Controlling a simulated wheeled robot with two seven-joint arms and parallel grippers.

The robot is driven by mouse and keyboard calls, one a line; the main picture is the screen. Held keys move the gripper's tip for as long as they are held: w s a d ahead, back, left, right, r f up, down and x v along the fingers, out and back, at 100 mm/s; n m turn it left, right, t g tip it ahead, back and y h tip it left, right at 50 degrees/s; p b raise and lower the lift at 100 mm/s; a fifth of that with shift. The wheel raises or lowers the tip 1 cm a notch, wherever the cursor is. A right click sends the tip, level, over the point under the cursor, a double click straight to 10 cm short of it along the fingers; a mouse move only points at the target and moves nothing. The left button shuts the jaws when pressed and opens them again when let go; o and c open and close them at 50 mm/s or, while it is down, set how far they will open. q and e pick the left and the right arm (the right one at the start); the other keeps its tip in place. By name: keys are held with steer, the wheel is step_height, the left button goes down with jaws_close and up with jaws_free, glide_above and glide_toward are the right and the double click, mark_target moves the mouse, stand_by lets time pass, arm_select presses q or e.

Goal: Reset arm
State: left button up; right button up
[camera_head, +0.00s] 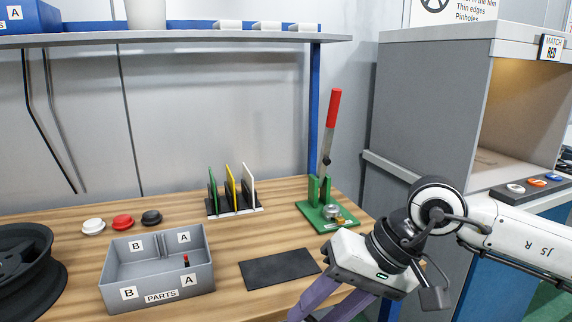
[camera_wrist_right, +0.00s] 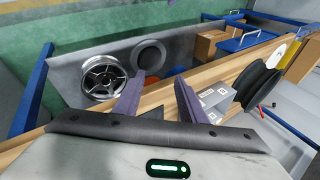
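My right arm comes in from the right in the head view, and its gripper (camera_head: 318,313) points down and left near the table's front right. Its purple fingers run to the bottom edge, so their tips are partly cut off there. In the right wrist view the same gripper (camera_wrist_right: 160,79) has its two fingers apart with nothing held between them. My left arm and gripper are not in view.
The wooden table (camera_head: 225,291) holds a grey parts bin (camera_head: 162,306), a black mat (camera_head: 279,269), a card rack (camera_head: 233,207) and a green lever press (camera_head: 326,215). A black wheel (camera_head: 28,262) is at left. A grey cabinet (camera_head: 430,110) stands behind my right arm.

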steer(key=s+a+m+g+y, duration=0.25)
steer(key=s+a+y, duration=0.2)
steer(key=a, duration=0.25)
steer(key=s+a+r+m+t+y+p, duration=0.1)
steer(key=a+r+m+y, duration=0.35)
steer(key=m, duration=0.35)
steer(key=s+a+r+m+t+y, duration=0.1)
steer(key=s+a+r+m+y, duration=0.15)
steer(key=m+y, duration=0.45)
steer(key=w+d+f+m+t+h, duration=0.45)
steer(key=m+t, duration=0.25)
steer(key=m, duration=0.8)
steer(key=w+d+f+m+t+h, duration=0.45)
steer(key=m+t, duration=0.35)
steer(key=m, duration=0.7)
steer(key=d+f+m+h+p, duration=0.1)
steer(key=d+f+m+h, duration=0.55)
steer(key=f+m, duration=0.35)
steer(key=s+d+f+m+g+h, duration=0.2)
steer(key=s+f+m, duration=0.4)
steer(key=s+f, duration=0.3)
steer(key=s+d+f+m+g+h, duration=0.2)
steer(key=s+d+f+m+g, duration=0.3)
steer(key=f, duration=0.7)
steer(key=s+d+m, duration=0.2)
steer(key=s, duration=0.1)
steer(key=shift+s+d, duration=0.15)
steer(key=shift+s, duration=0.25)
